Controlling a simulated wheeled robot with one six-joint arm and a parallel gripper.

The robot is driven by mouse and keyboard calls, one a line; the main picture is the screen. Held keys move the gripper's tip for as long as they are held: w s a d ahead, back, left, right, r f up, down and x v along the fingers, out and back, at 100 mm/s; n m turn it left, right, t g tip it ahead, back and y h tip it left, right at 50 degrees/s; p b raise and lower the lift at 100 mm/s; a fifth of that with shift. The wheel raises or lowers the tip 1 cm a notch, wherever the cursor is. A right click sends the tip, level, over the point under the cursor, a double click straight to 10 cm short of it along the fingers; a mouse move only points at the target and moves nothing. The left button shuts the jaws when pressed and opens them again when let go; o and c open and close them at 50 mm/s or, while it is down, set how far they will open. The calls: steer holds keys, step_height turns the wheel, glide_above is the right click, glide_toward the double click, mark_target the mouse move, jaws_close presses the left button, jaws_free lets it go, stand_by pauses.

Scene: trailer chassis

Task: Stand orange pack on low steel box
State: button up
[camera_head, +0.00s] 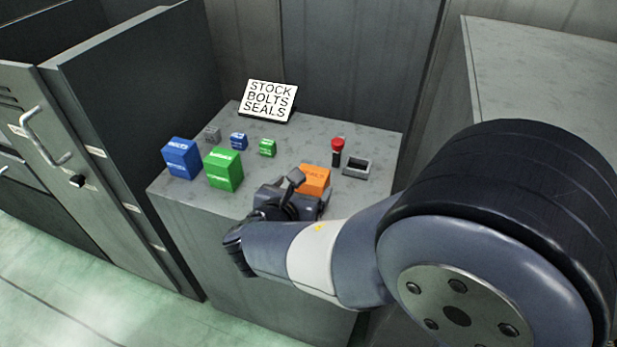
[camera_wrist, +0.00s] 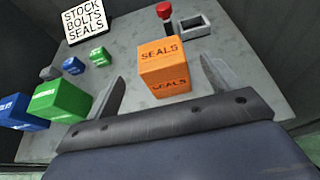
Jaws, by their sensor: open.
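The orange pack (camera_head: 315,178) stands on the grey box top near its front right part. It is a box labelled "SEALS", seen up close in the wrist view (camera_wrist: 165,68). My gripper (camera_head: 294,181) is just in front of it. In the wrist view my gripper (camera_wrist: 163,80) is open, with one finger on each side of the pack's near end and a gap to the left finger. The low steel box (camera_head: 302,135) appears to be the grey box with the flat top that bears the items; I cannot tell for certain.
A blue pack (camera_head: 181,158), a green pack (camera_head: 223,169), smaller blue (camera_head: 239,141) and green (camera_head: 267,148) packs and a small grey block (camera_head: 212,135) stand left. A sign (camera_head: 268,100) stands behind. A red-topped item (camera_head: 337,150) and an open tray (camera_head: 356,168) stand right. A taller grey box (camera_head: 540,75) is at right.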

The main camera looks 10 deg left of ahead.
steer(key=shift+v, duration=2.3)
steer(key=o, duration=0.3)
